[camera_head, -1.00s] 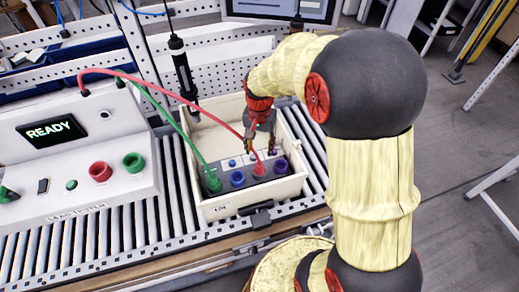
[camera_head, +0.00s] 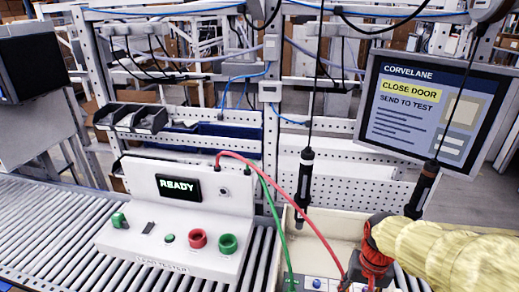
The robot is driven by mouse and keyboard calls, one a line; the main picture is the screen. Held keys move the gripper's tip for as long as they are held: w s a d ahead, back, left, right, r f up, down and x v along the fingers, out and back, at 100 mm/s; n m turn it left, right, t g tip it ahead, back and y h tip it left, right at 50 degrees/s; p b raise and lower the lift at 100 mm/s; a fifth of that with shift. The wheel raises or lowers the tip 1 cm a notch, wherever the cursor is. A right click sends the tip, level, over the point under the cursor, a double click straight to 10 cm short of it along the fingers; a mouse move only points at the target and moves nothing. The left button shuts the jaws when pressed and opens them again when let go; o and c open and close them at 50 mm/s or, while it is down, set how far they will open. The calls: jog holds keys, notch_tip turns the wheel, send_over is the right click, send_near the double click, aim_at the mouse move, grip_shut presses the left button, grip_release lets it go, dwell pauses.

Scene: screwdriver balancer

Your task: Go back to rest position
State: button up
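My arm comes in from the right edge in a yellow cover. My gripper (camera_head: 367,280) is at the bottom edge, over the cream tray (camera_head: 336,226), with its red wrist part above it. The fingertips are cut off by the frame, so I cannot see whether they are open or shut. The red cable (camera_head: 312,220) runs from the tester down to beside my gripper; its lower end is not clear. The green cable (camera_head: 280,232) drops into the tray.
The white tester (camera_head: 216,232) shows READY on the roller conveyor (camera_head: 50,225). Two black screwdrivers (camera_head: 302,190) (camera_head: 422,190) hang from cords, the right one just above my arm. A screen (camera_head: 430,108) reading CLOSE DOOR and SEND TO TEST stands behind at right.

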jog(key=s+a+r+n+t+b, duration=0.1)
jog(key=s+a+r+n+t, duration=0.2)
jog(key=s+r, duration=0.6)
jog(key=shift+a+r+n+t+b, duration=0.4)
jog(key=shift+a+r+t, duration=0.8)
jog(key=shift+a+r, duration=0.6)
